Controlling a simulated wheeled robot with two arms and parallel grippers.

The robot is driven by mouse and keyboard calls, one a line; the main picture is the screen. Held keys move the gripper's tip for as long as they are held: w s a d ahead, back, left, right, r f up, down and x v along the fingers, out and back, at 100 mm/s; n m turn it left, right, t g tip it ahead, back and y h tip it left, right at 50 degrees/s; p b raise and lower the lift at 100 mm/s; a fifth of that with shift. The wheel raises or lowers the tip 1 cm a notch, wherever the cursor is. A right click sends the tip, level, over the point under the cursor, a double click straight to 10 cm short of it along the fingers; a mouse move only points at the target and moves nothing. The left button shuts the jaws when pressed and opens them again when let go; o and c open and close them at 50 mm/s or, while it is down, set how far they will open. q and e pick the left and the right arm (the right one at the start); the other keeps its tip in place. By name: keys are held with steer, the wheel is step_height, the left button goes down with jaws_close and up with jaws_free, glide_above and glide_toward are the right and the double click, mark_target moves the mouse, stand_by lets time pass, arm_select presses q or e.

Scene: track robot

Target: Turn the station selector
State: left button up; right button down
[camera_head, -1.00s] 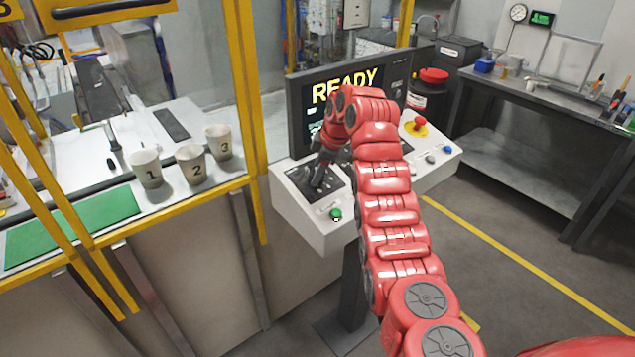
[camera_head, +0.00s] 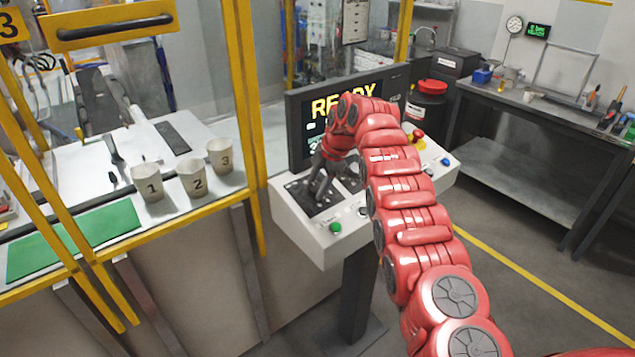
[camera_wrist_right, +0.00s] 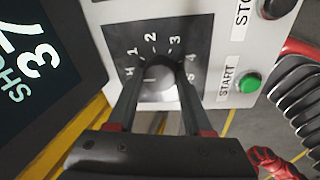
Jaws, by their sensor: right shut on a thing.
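The station selector (camera_wrist_right: 158,84) is a round knob on a dark plate with numbers around it, in the right wrist view. My right gripper (camera_wrist_right: 160,95) has its two dark fingers on either side of the knob and is shut on it. In the head view my right gripper (camera_head: 319,188) reaches down to the dark plate on the left of the sloped console (camera_head: 300,232), and its fingers hide most of the knob. The screen (camera_head: 312,104) behind shows "READY", partly covered by my right arm. My left gripper is in neither view.
A green START button (camera_head: 335,227) sits just in front of the selector plate. A red emergency button (camera_head: 418,135) and a blue button (camera_head: 446,161) are at the console's right. Cups marked 1 (camera_head: 148,183), 2 (camera_head: 192,180) and 3 (camera_head: 220,156) stand behind the yellow frame.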

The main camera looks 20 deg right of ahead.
steer(key=shift+f, duration=0.1)
steer(key=shift+c, duration=1.5)
jaws_free()
steer(key=shift+r, duration=0.3)
steer(key=p+v, duration=0.2)
steer(key=v, duration=1.5)
steer(key=shift+s+f, duration=0.15)
